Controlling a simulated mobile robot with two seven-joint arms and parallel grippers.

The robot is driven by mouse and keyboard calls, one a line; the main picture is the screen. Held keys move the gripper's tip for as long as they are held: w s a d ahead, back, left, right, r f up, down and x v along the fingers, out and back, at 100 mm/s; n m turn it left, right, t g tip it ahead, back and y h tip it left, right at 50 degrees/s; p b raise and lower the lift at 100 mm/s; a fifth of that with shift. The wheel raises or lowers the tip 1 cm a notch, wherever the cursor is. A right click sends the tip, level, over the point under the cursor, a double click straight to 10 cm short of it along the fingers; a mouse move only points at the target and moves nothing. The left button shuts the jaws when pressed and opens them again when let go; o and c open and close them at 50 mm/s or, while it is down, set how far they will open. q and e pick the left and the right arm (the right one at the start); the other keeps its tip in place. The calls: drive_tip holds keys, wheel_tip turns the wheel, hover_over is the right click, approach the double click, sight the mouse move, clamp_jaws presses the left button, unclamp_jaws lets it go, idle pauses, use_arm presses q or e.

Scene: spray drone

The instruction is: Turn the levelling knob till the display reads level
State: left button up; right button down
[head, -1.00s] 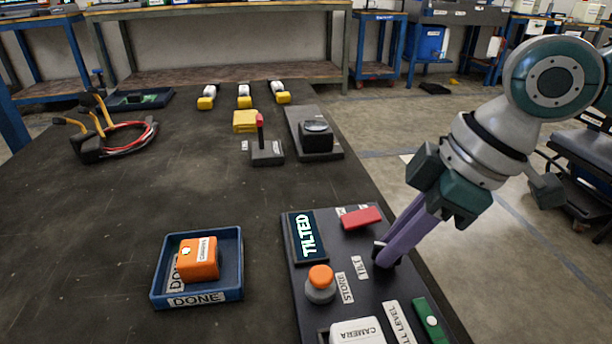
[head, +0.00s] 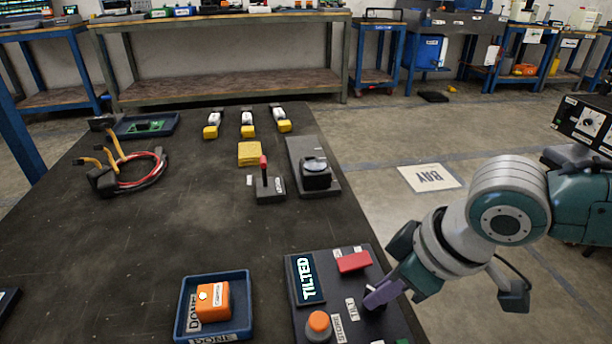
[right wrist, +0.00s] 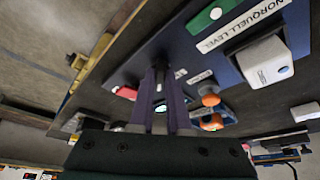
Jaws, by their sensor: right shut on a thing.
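The dark panel (head: 340,318) lies at the table's right edge in the head view. Its display (head: 307,279) reads TILTED. My right gripper (head: 373,299), with purple fingers, reaches in from the right and is shut on the small dark levelling knob (head: 374,309) beside the TILT label. The fingers hide most of the knob. In the right wrist view the fingers (right wrist: 160,78) point away from me, closed around it against the panel. My left gripper is in neither view.
The panel also carries a red block (head: 354,262) and an orange-topped button (head: 318,325) close to the gripper. A blue DONE tray (head: 248,318) with an orange box (head: 213,302) stands left. A lever (head: 268,184) and cables (head: 135,175) are farther back. Mid-table is clear.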

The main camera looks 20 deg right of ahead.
drive_tip(key=shift+a+m+h+p, duration=0.1)
drive_tip(key=shift+m+h+p, duration=0.3)
drive_tip(key=shift+m+p, duration=0.8)
drive_tip(key=c, duration=0.9)
unclamp_jaws()
drive_tip(key=shift+r, duration=0.1)
drive_tip(key=p+v, duration=0.5)
drive_tip(key=v, duration=0.4)
drive_tip(key=shift+s+r, duration=0.3)
